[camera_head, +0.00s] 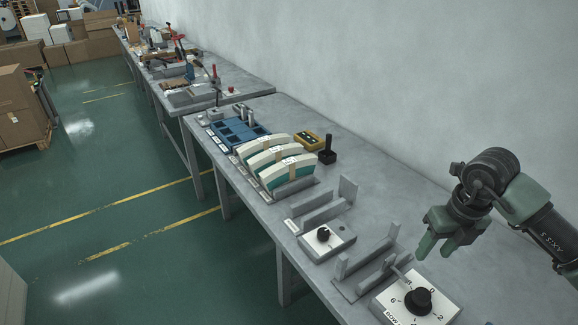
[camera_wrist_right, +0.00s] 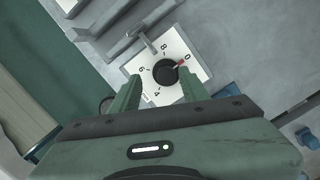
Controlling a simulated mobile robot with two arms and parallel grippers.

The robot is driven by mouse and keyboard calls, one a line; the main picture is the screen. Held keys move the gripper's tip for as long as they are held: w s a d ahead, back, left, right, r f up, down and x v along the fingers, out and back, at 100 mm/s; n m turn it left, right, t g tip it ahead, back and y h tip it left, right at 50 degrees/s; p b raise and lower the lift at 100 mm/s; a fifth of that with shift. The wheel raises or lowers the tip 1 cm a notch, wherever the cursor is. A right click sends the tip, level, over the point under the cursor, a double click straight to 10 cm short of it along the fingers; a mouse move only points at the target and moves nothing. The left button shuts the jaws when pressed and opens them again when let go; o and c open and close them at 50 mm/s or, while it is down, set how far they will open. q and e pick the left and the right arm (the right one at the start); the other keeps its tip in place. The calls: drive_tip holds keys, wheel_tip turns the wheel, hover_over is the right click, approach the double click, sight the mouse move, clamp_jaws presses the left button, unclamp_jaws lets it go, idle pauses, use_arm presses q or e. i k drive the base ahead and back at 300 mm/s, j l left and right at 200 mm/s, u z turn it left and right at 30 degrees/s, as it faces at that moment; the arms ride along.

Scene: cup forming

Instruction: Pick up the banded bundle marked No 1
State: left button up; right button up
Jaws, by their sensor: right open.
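Three curved cream-and-green bundles with tan bands stand side by side in a grey rack on the bench in the head view: a near one (camera_head: 287,172), a middle one (camera_head: 272,156) and a far one (camera_head: 260,144). Their marks are too small to read, so I cannot tell which is No 1. My right gripper (camera_head: 436,248) is open and empty, well to the right of the bundles and above the bench. In the right wrist view its fingers (camera_wrist_right: 162,94) are spread, with a dial box beyond them and no bundle visible. My left gripper is not in view.
A large dial box (camera_head: 390,306) and a smaller knob box (camera_head: 342,242) sit near the bench's front edge. Grey upright brackets (camera_head: 348,190) stand between the gripper and the bundles. A blue tray (camera_head: 225,132), a yellow block (camera_head: 308,141) and a black holder (camera_head: 327,155) are near the bundles.

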sight(289, 170)
drive_tip(key=i+u, duration=0.45)
drive_tip(key=i, duration=1.15)
